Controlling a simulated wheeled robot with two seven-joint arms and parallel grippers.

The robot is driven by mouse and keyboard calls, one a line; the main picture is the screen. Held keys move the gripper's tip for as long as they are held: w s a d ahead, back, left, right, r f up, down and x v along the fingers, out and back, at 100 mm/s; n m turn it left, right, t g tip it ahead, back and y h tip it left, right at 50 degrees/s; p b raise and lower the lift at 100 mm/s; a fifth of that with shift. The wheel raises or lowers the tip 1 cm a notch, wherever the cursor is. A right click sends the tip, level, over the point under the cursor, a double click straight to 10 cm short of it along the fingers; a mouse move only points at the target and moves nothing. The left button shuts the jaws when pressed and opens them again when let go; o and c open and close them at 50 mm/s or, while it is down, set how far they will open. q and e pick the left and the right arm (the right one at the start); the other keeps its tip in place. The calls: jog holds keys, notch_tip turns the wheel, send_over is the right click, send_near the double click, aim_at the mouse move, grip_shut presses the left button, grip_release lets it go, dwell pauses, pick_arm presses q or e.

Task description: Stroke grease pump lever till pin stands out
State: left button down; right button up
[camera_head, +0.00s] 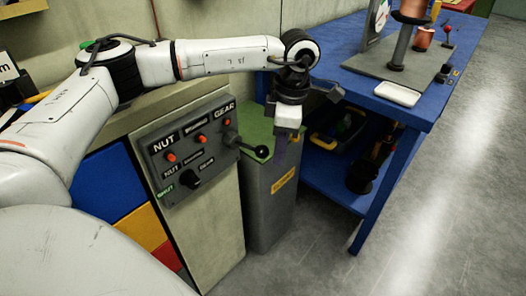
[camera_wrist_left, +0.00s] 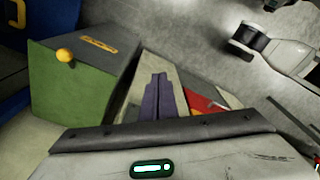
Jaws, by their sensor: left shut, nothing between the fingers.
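A lever with a black ball knob (camera_head: 262,151) sticks out from the grey control panel (camera_head: 176,148), beside the GEAR label. My left gripper (camera_head: 280,155) points down just right of this knob, over the grey cabinet with a green top (camera_head: 258,136). Its dark purple fingers (camera_wrist_left: 158,95) are together and empty in the left wrist view. My right gripper is out of view.
The blue workbench (camera_head: 425,112) stands right of the cabinet, with a grey plate, copper-coloured parts and a white tray (camera_head: 397,93) on top. A dark bin (camera_head: 340,130) sits on its lower shelf. The floor (camera_head: 455,200) at the right is clear.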

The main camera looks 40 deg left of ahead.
pick_arm(q)
notch_tip(320, 180, up, 10)
jog(key=p, duration=0.1)
jog(key=shift+w+d+r, duration=0.15)
jog(key=shift+d, duration=0.25)
dwell(0.5)
